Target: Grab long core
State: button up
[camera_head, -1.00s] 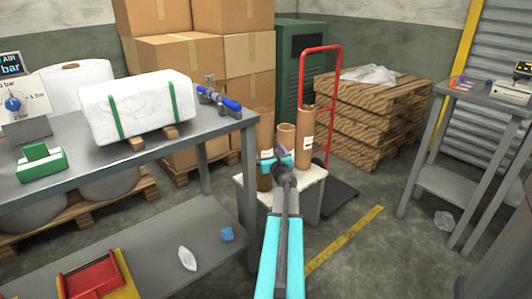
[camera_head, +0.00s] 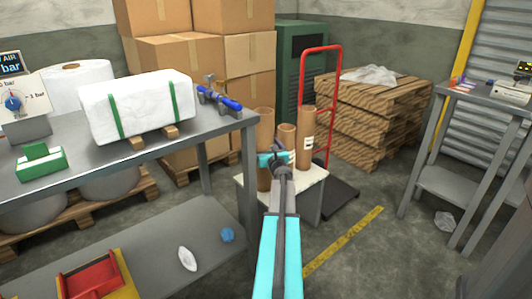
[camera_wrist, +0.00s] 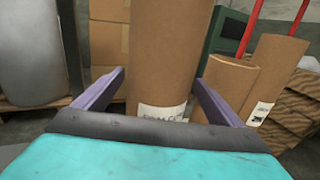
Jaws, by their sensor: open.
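Three brown cardboard cores stand upright on a small white-topped stand (camera_head: 308,192). The left core (camera_head: 264,128) and the right core (camera_head: 305,132) rise higher than the middle core (camera_head: 286,133). My gripper (camera_head: 277,159) is open in front of the left core, hiding part of it. In the wrist view, that left core (camera_wrist: 165,50) fills the space between my two spread fingers (camera_wrist: 160,82), with a white label low on it. I cannot tell whether the fingers touch it. The middle core (camera_wrist: 228,84) and right core (camera_wrist: 274,72) show beyond the right finger.
A grey workbench (camera_head: 110,158) with a white wrapped block (camera_head: 138,105) stands at the left, its corner near my arm. A red hand truck (camera_head: 338,95) stands just behind the cores. Stacked pallets (camera_head: 365,120) are at the back right. Open floor lies at the right.

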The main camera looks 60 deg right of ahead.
jog(key=c, duration=1.3)
notch_tip(320, 180, up, 10)
jog(key=p, duration=0.3)
